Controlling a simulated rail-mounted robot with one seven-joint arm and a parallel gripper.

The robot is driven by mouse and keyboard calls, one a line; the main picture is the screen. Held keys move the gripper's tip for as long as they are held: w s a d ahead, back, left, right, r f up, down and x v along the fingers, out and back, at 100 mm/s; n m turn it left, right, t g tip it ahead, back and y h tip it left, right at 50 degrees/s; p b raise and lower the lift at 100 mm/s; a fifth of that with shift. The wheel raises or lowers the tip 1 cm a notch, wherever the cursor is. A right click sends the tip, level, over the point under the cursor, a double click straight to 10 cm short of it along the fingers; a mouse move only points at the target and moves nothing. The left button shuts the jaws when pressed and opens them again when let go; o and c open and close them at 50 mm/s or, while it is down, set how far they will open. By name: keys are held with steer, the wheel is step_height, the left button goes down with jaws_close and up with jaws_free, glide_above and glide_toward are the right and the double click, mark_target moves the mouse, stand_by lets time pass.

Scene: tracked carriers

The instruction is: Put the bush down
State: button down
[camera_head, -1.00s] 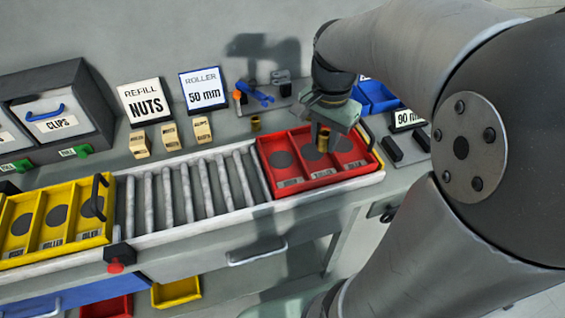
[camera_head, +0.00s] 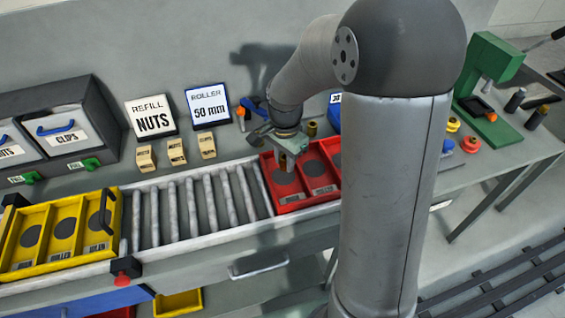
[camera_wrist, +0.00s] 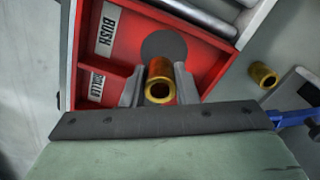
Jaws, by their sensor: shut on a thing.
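My gripper (camera_head: 287,158) is over the left compartment of the red tray (camera_head: 318,168). In the wrist view my gripper (camera_wrist: 159,84) is shut on a brass bush (camera_wrist: 160,90), a hollow tube with its open end facing the camera. The bush is over the compartment labelled BUSH, beside the dark round spot (camera_wrist: 164,44) on its floor. I cannot tell whether it touches the floor. The compartment below it in the wrist view is labelled ROLLER. In the head view my gripper mostly hides the bush.
Another brass piece (camera_head: 312,129) stands on the bench behind the tray; it also shows in the wrist view (camera_wrist: 262,74). The roller track (camera_head: 195,205) runs left to a yellow tray (camera_head: 62,255). Signs and wooden blocks line the back. My arm hides the tray's right end.

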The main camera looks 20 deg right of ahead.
mark_target(283, 168)
steer(key=shift+w+a+f, duration=0.15)
steer(key=shift+w+f, duration=0.1)
steer(key=shift+f, duration=1.65)
steer(key=shift+f, duration=0.15)
steer(key=c, duration=1.1)
jaws_free()
